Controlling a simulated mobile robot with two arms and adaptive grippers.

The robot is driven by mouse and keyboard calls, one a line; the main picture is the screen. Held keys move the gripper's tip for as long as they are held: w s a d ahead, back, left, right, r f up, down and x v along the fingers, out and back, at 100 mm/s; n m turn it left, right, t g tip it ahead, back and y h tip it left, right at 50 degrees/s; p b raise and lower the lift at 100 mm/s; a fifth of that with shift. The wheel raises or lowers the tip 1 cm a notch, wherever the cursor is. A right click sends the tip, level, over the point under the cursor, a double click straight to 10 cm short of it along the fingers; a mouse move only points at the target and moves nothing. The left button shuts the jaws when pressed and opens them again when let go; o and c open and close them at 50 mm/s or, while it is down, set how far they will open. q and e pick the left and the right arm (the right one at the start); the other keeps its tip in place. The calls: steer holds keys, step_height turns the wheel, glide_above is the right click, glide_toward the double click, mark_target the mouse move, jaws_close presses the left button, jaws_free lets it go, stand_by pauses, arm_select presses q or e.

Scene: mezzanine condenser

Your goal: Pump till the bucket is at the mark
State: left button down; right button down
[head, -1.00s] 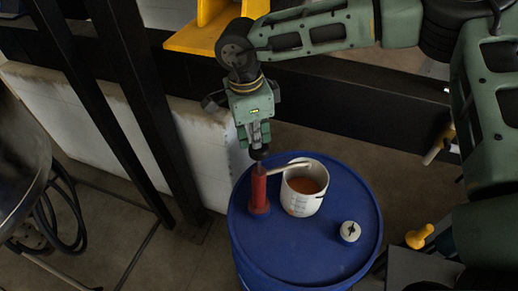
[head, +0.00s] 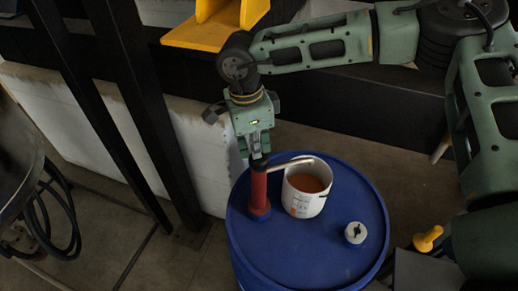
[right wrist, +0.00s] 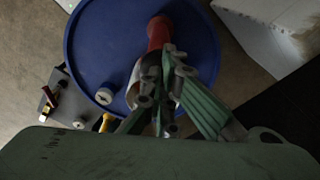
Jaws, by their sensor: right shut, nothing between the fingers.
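A red hand pump (head: 259,190) with a pale spout stands on the lid of a blue drum (head: 298,252). A white bucket (head: 307,203) stands on the lid beside the pump, under the spout, with orange-brown liquid inside. I cannot make out the mark's level against the liquid. My right gripper (head: 257,152) is shut with nothing between its fingers, at the top of the pump; the pump handle is hidden by it. In the right wrist view the gripper (right wrist: 165,98) covers part of the red pump (right wrist: 159,32) and of the bucket. My left gripper is not in view.
A pale cap (head: 355,233) sits on the drum lid at right. Black posts (head: 150,130) and a white panel (head: 190,150) stand behind and left of the drum. A yellow bracket (head: 205,35) is at the top. A dark hose (head: 62,215) hangs at left.

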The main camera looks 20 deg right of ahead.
steer(key=a, duration=0.1)
steer(key=a+r, duration=0.1)
steer(key=a, duration=0.1)
steer(key=shift+s+a+b, duration=0.1)
steer(key=shift+b, duration=0.2)
steer(key=shift+r, duration=0.15)
step_height(320, 180, up, 12)
steer(key=a, duration=0.1)
steer(key=shift+a, duration=0.15)
stand_by(1.4)
